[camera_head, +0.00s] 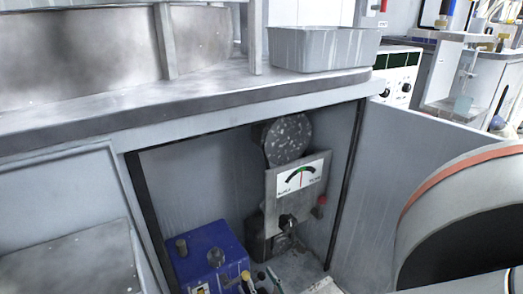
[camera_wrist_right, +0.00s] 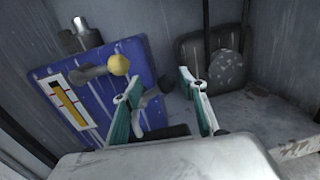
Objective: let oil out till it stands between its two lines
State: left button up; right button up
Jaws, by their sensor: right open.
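In the wrist view the blue tank (camera_wrist_right: 110,62) has a white level gauge (camera_wrist_right: 57,85) with a yellow-orange column and reddish marks; the exact level against the lines is too small to tell. A yellow ball knob (camera_wrist_right: 119,65) on a grey stem sticks out of its face. My right gripper (camera_wrist_right: 160,80) is open and empty before the tank, right of the knob and apart from it. In the head view the gripper (camera_head: 262,278) shows at the bottom.
The bay's frame and side walls close in around. A grey tray (camera_head: 322,48) sits on the worktop above.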

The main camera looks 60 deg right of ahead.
jog(key=v, duration=0.7)
jog(key=shift+s, duration=0.2)
jog(key=shift+a, duration=0.15)
